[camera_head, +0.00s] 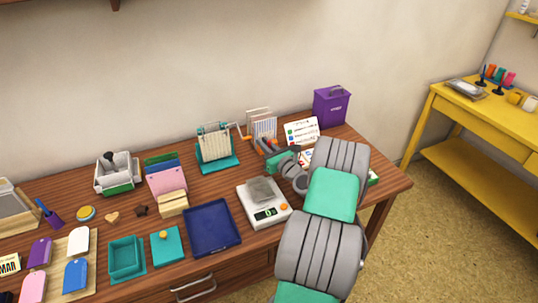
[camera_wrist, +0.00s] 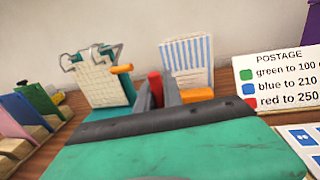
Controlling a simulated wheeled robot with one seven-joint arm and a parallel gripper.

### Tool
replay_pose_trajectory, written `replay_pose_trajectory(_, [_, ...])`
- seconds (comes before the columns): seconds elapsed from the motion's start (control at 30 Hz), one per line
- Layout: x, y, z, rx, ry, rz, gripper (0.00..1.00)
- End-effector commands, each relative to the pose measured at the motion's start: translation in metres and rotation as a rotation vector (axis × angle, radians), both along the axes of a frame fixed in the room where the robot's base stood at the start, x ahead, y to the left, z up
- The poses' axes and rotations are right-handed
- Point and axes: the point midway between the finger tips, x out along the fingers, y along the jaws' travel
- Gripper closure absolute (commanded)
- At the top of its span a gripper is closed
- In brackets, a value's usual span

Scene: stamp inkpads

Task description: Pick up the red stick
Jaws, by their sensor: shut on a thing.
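The red stick (camera_wrist: 155,88) shows in the wrist view between the two grey fingers of my gripper (camera_wrist: 157,92). My gripper is shut on it. Only its red upper part shows; the rest is hidden behind the fingers and the green gripper body. In the head view my gripper (camera_head: 266,146) reaches over the back of the desk, beside the teal crank device, and the stick is too small and covered to make out clearly.
The crank device (camera_head: 216,147) stands left of my gripper, with the striped cards (camera_head: 264,127) behind it. The postage sign (camera_head: 301,131) and purple box (camera_head: 332,106) are to the right. A white scale (camera_head: 279,219) and an empty blue tray (camera_head: 212,229) lie nearer the front.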

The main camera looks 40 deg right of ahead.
Motion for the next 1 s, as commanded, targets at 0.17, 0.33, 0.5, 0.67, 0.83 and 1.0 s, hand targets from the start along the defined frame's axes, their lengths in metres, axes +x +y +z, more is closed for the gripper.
replay_pose_trajectory(0.17, [0.000, 0.000, 0.000, 0.000, 0.000, 0.000, 1.00])
replay_pose_trajectory(0.33, [0.000, 0.000, 0.001, 0.000, 0.000, 0.000, 1.00])
replay_pose_trajectory(0.5, [0.000, 0.000, 0.027, -0.004, -0.002, 0.000, 1.00])
replay_pose_trajectory(0.67, [0.000, 0.000, 0.067, -0.004, -0.002, 0.000, 1.00])
replay_pose_trajectory(0.83, [0.000, 0.000, 0.095, -0.002, -0.001, 0.001, 1.00])
replay_pose_trajectory(1.0, [0.000, 0.000, 0.101, 0.000, 0.000, 0.000, 1.00])
